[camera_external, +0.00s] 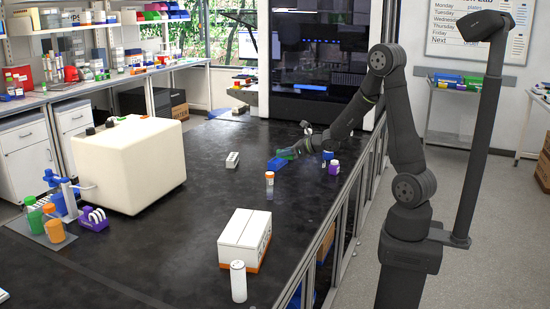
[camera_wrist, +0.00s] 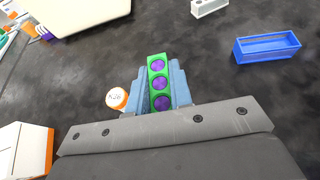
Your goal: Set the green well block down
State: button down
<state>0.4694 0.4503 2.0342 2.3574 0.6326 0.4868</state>
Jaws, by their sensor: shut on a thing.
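The green well block (camera_wrist: 158,84) has a row of purple wells. My gripper (camera_wrist: 160,92) is shut on it, with a blue-grey finger along each side. Its underside is hidden, so I cannot tell how far it is above the table. In the external view the block (camera_external: 287,154) is a small green patch at my gripper (camera_external: 292,152), close to an open blue tray (camera_external: 277,164). In the wrist view the blue tray (camera_wrist: 267,48) looks empty and lies apart from the block, to the upper right.
An orange-capped bottle (camera_external: 269,186) stands near my gripper; its cap (camera_wrist: 116,98) shows just left of the block. A white rack (camera_external: 232,160), a purple bottle (camera_external: 334,168), a white box (camera_external: 244,240) and a white cylinder (camera_external: 238,281) stand on the dark table.

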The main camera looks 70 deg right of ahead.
jog(key=r, duration=0.6)
jog(key=shift+w+d+r, duration=0.2)
jog(key=shift+w+d, duration=0.1)
jog(key=shift+d, duration=0.1)
jog(key=w+d+m+g+h, duration=0.1)
jog(key=w+d+m+h, duration=0.35)
jog(key=d, duration=1.35)
jog(key=w+d+h, duration=0.1)
jog(key=w+d, duration=0.7)
jog(key=d, duration=1)
notch_tip(320, 180, down, 17)
jog(key=shift+s+r, duration=0.1)
jog(key=shift+r, duration=0.1)
jog(key=shift+f, duration=2.35)
jog(key=c, duration=1.3)
grip_release()
jog(key=shift+f, duration=0.15)
